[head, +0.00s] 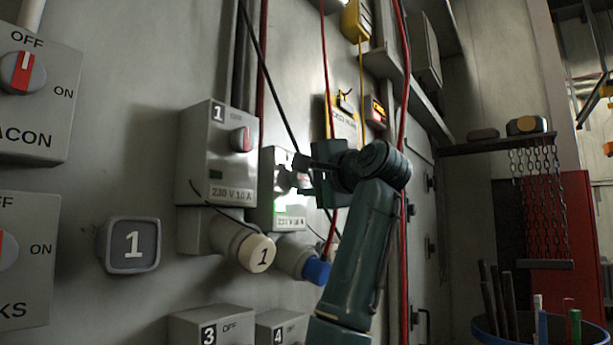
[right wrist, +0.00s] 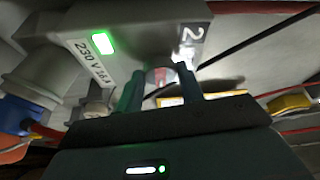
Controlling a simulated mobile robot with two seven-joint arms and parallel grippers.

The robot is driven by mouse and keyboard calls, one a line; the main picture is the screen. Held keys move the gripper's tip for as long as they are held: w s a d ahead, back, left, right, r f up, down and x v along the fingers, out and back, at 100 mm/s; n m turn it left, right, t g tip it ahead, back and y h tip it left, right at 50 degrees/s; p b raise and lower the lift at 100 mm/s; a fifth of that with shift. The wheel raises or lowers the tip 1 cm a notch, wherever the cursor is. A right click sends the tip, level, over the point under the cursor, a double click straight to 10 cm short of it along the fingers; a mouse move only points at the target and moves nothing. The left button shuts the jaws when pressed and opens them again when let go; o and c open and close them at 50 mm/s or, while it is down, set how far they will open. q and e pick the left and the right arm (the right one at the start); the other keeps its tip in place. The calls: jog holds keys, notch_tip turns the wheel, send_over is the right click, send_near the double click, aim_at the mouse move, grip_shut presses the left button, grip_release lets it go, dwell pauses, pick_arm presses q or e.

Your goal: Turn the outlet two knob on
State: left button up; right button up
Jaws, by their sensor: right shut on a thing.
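The outlet two box (head: 267,185) is a grey wall box just right of the outlet one box, partly hidden behind my right gripper (head: 301,176). In the right wrist view its "2" label (right wrist: 193,33) and "230 V" plate (right wrist: 93,62) show. A green light (right wrist: 103,43) on it is lit. The outlet two knob (right wrist: 160,74), pale with a red mark, sits between the fingers of my right gripper (right wrist: 160,82), which is shut on it. The knob's exact angle is hard to read. My left gripper is not in view.
The outlet one box (head: 206,155) with its red-marked knob stands close left, its indicator dark. Below are a white-capped socket (head: 257,253) and a blue-capped socket (head: 316,271). Red cables (head: 402,100) hang close right. Boxes 3 (head: 208,325) and 4 (head: 283,325) sit lower.

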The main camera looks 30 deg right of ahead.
dwell(0.3)
jog(key=o, duration=1)
pick_arm(q)
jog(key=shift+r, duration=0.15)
jog(key=b, duration=0.1)
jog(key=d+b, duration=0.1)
jog(key=b, duration=0.1)
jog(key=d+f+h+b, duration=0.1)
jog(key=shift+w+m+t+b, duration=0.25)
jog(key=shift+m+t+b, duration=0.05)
pick_arm(e)
jog(key=s, duration=0.8)
jog(key=s+f, duration=0.1)
jog(key=s, duration=0.4)
jog(key=shift+s, duration=0.1)
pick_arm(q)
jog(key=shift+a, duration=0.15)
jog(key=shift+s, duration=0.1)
